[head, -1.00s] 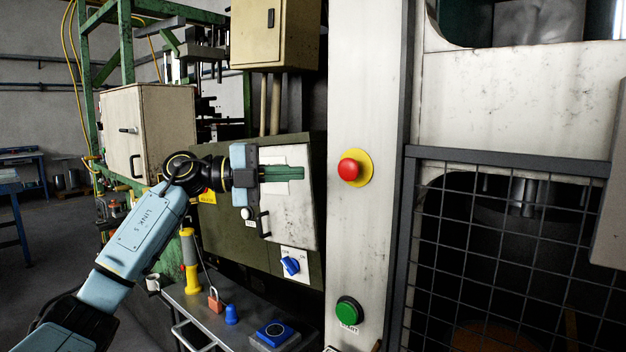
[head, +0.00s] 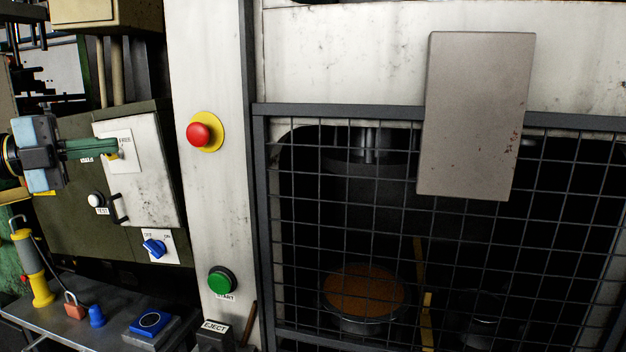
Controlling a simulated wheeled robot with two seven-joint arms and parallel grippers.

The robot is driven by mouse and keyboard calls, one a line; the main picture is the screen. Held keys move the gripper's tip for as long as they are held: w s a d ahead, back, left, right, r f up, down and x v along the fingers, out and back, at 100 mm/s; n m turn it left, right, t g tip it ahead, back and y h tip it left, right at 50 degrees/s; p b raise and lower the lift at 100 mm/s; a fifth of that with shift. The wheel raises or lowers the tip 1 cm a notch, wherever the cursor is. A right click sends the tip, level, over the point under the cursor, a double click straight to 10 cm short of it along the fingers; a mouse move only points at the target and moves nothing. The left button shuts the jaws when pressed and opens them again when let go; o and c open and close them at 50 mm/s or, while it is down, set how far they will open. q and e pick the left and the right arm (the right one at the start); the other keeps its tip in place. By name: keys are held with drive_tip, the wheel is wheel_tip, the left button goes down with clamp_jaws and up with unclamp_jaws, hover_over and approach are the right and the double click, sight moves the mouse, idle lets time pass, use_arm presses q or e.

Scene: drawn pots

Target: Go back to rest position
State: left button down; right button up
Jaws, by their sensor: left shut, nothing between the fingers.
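My left gripper (head: 112,147) is at the left of the head view, its green fingers shut and empty. It is in front of the olive control box (head: 65,185) with the pale door (head: 150,165). The fingertips overlap a small labelled plate (head: 126,160) in the picture; I cannot tell whether they touch it. My right gripper is not in view.
The machine front has a red button (head: 199,134), a green start button (head: 222,281) and a mesh guard (head: 330,215) with a pot (head: 362,295) behind it. A grey panel (head: 475,115) hangs before the mesh. A blue switch (head: 154,248) and padlock (head: 74,306) are lower left.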

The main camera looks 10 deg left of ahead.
use_arm(q)
drive_tip(key=w+d+f+n+t+y, duration=0.3)
drive_tip(key=w+d+f+n+t, duration=0.35)
drive_tip(key=f+n+t, duration=0.35)
drive_tip(key=s+d+f+n+g+y, duration=0.25)
drive_tip(key=f+n+y, duration=0.45)
drive_tip(key=f, duration=0.4)
drive_tip(key=s+d+f+n+g+y, duration=0.1)
drive_tip(key=s+f+n+g+y, duration=0.25)
drive_tip(key=f+n+y, duration=0.55)
drive_tip(key=s+d+f+g+h, duration=0.2)
drive_tip(key=s+d+f+g, duration=0.1)
drive_tip(key=s+f, duration=0.3)
drive_tip(key=s+d+f+g+h, duration=0.1)
drive_tip(key=s+d+f+g, duration=0.25)
drive_tip(key=f, duration=0.35)
drive_tip(key=s+d+f+g+h, duration=0.2)
drive_tip(key=s+d+f+g, duration=0.15)
drive_tip(key=s, duration=0.45)
drive_tip(key=s+d+f+g+h, duration=0.1)
drive_tip(key=s+d+f+g, duration=0.25)
drive_tip(key=s, duration=0.55)
wheel_tip(320, 180, down, 26)
drive_tip(key=s, duration=0.1)
drive_tip(key=s+a+f+m+g+b, duration=0.1)
drive_tip(key=s+a+f, duration=0.1)
drive_tip(key=s+f, duration=1.2)
drive_tip(key=shift+s+a+f+g+b, duration=0.25)
drive_tip(key=shift+s+g+b, duration=0.1)
drive_tip(key=shift+s, duration=0.8)
